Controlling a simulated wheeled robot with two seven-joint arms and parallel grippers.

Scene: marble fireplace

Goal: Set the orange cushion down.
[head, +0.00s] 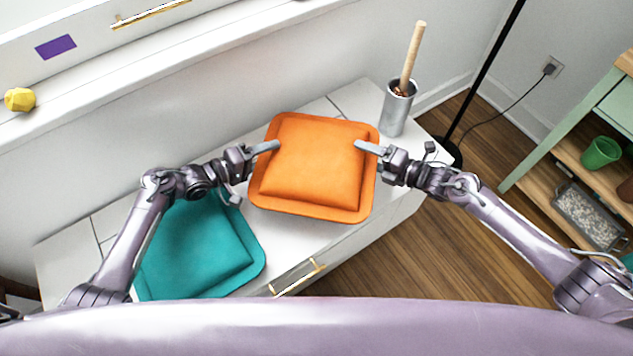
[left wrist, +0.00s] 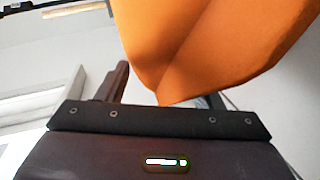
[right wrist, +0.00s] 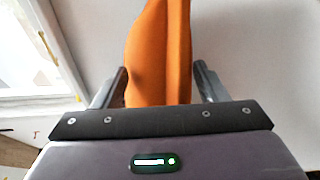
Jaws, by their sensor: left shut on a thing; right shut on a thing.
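The orange cushion (head: 312,165) is a square pad with a flat rim, over the right part of the white hearth bench in the head view. My left gripper (head: 262,148) is shut on its left edge. My right gripper (head: 370,148) is shut on its right edge. The cushion also fills the upper part of the left wrist view (left wrist: 210,45) and stands between the fingers in the right wrist view (right wrist: 160,55). I cannot tell whether its underside touches the bench. The grippers' fingertips partly cover its side edges.
A teal cushion (head: 200,245) lies on the bench (head: 75,245) at the left, below my left arm. A metal canister (head: 397,112) with a wooden-handled tool stands just right of the orange cushion. A black pole (head: 484,75) and a green shelf (head: 560,135) are further right.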

